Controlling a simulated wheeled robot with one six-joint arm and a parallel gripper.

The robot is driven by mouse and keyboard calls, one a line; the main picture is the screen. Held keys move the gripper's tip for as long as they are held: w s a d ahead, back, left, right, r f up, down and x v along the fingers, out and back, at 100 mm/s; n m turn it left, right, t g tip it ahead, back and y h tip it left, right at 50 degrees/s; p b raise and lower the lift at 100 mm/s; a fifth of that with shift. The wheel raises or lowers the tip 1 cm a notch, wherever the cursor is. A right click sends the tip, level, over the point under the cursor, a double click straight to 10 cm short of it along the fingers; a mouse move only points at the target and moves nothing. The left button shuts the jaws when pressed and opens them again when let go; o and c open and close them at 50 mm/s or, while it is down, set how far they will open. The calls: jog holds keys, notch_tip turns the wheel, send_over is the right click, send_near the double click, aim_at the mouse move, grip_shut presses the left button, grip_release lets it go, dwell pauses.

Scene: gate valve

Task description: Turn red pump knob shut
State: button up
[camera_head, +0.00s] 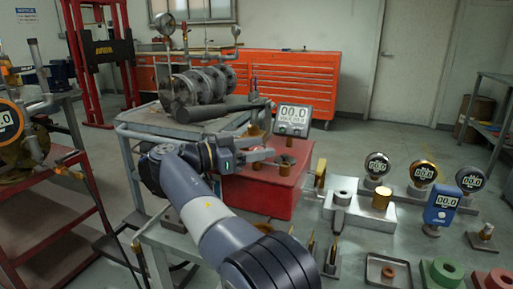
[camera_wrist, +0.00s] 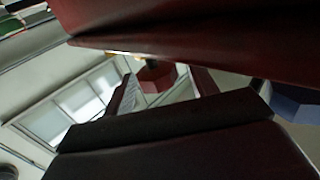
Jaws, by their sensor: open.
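A red pump box (camera_head: 262,190) stands in the middle of the head view, with a digital gauge reading 00.0 (camera_head: 293,116) above it. A small brownish-red knob (camera_head: 287,160) sits on its top, just right of my gripper (camera_head: 268,140). My gripper is open, and its fingers reach right over the box. In the wrist view a faceted red knob (camera_wrist: 156,77) shows between my two fingers (camera_wrist: 163,90); I cannot tell for sure that it is the same knob. No contact with it is visible. My arm hides part of the box's left side.
A grey cart (camera_head: 185,128) with a large flanged valve (camera_head: 203,84) stands behind my gripper. Several gauges and fittings, including a blue meter (camera_head: 442,206), stand at the right. A metal tray (camera_head: 388,271) lies in front. A red bench (camera_head: 40,205) is at left. Open floor lies behind.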

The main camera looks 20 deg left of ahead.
jog(key=p+v, duration=0.3)
jog(key=v, duration=0.8)
jog(key=shift+p, duration=0.4)
jog(key=shift+w+d, duration=0.1)
jog(key=shift+w, duration=0.05)
jog(key=b+x, duration=0.4)
jog(key=x, duration=0.7)
jog(key=shift+f, duration=0.15)
jog(key=shift+b, duration=0.4)
jog(key=shift+r+p, duration=0.25)
jog(key=shift+p, duration=0.35)
